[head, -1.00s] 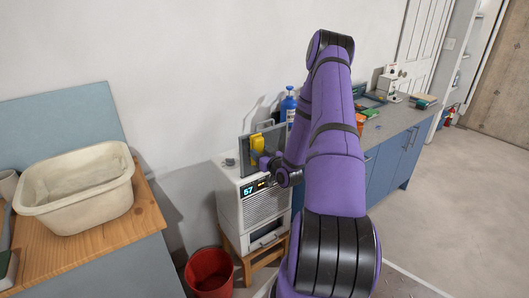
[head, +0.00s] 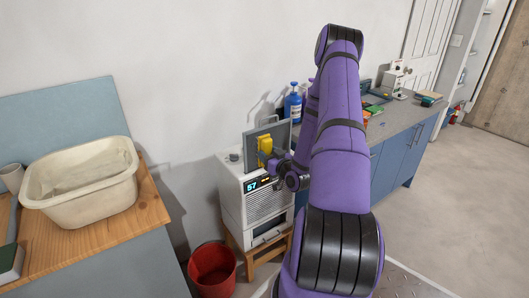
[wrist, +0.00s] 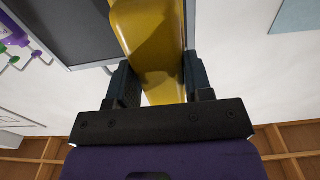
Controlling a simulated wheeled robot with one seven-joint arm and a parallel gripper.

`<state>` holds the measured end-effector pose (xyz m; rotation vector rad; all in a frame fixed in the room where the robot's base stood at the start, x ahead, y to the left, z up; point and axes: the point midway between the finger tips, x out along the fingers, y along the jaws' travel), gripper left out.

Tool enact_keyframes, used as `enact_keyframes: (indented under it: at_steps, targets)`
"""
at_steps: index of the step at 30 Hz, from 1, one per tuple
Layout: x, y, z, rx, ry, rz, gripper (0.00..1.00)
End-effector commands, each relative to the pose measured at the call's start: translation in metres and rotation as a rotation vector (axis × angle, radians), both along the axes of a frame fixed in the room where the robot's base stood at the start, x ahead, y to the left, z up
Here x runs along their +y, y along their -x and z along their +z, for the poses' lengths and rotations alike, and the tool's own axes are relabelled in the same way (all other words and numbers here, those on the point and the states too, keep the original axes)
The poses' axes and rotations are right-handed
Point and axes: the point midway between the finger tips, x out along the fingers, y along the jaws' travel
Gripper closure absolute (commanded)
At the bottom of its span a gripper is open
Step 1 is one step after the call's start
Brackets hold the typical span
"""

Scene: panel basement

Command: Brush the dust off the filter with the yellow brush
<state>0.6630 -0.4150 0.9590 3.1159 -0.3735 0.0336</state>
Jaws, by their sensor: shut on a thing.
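The yellow brush (head: 265,146) is held in my gripper (head: 277,163), which is shut on it. In the wrist view the brush (wrist: 150,45) fills the space between the two dark fingers of my gripper (wrist: 157,85). The filter (head: 284,133) is a grey framed panel standing upright on top of the white appliance. It lies behind the brush in the head view, and its dark face (wrist: 65,30) shows at upper left in the wrist view. I cannot tell whether the bristles touch it. Dust on it is too small to make out.
The white appliance (head: 232,190) with a lit display stands on a wooden stool (head: 262,252). A red bucket (head: 212,268) is on the floor beside it. A cream basin (head: 80,185) sits on the left bench. A blue bottle (head: 293,103) stands on the counter behind.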

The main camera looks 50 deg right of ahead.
Motion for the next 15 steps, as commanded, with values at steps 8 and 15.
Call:
enact_keyframes:
  at_steps: [8,15]
  targets:
    - [0.004,0.014,0.001,-0.001,0.000,0.000,0.79]
    - [0.003,0.015,0.001,-0.001,0.000,-0.001,0.79]
